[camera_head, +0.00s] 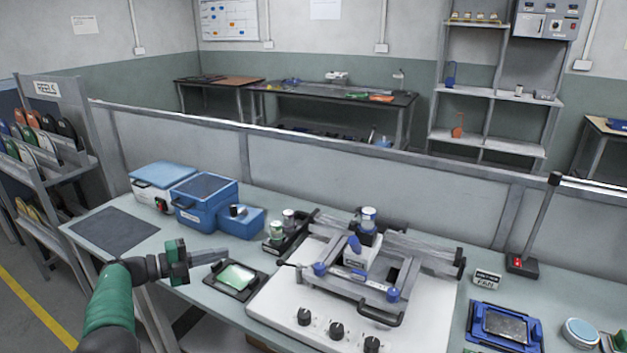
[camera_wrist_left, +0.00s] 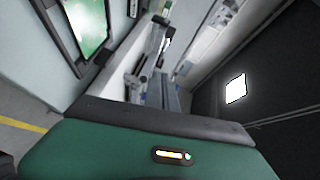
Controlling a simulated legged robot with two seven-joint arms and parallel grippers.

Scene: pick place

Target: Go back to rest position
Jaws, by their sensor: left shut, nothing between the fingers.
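My left gripper (camera_head: 222,255) comes in from the left on a green and dark arm, at the front left of the workbench (camera_head: 215,293). It is shut and empty, its thin fingers pointing right. Just to the right of the fingertips and below them, a black tray with a green board (camera_head: 236,277) lies on the bench. The board also shows at the top left of the left wrist view (camera_wrist_left: 88,22). The green gripper housing fills the bottom of that view, and the fingers cannot be made out there. My right gripper is not in view.
A white machine with knobs and a metal frame (camera_head: 345,290) stands right of the tray. Blue boxes (camera_head: 207,205) stand behind the gripper, and a dark mat (camera_head: 115,229) lies at left.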

